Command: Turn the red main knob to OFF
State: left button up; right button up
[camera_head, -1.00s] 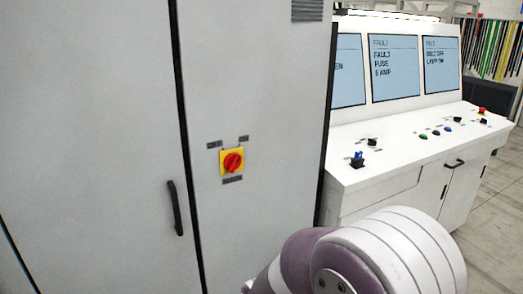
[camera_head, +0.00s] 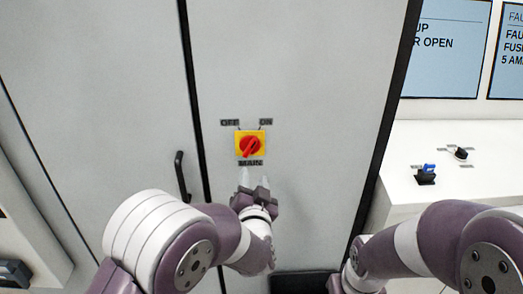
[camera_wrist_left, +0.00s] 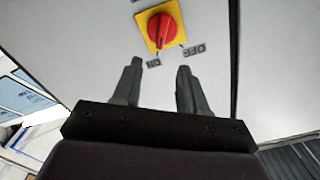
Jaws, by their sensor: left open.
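The red main knob (camera_head: 250,146) sits on a yellow square plate (camera_head: 239,153) on the grey cabinet door. An OFF label (camera_head: 230,123) is at its upper left, an ON label (camera_head: 266,121) at its upper right and a MAIN label (camera_head: 250,163) below. The knob's grip slants toward ON. My left gripper (camera_head: 255,178) is open and empty just below the plate, apart from the knob. In the left wrist view, the knob (camera_wrist_left: 161,28) is beyond the open fingers (camera_wrist_left: 160,68). My right gripper is not in view.
A black door handle (camera_head: 182,177) stands out left of the knob, near the door seam. A white console (camera_head: 440,200) with a blue-topped switch (camera_head: 427,171) and screens stands to the right. The door around the knob is bare.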

aim_at(251, 149)
pick_arm(q)
jog(key=w+p, duration=0.4)
jog(key=w, duration=0.7)
jog(key=shift+w, duration=0.15)
jog(key=shift+w+a, duration=0.35)
jog(key=shift+a, duration=0.05)
jog(key=shift+d, duration=0.25)
jog(key=shift+w, duration=0.1)
jog(key=c, duration=0.6)
jog(key=shift+a+f, duration=0.1)
grip_shut()
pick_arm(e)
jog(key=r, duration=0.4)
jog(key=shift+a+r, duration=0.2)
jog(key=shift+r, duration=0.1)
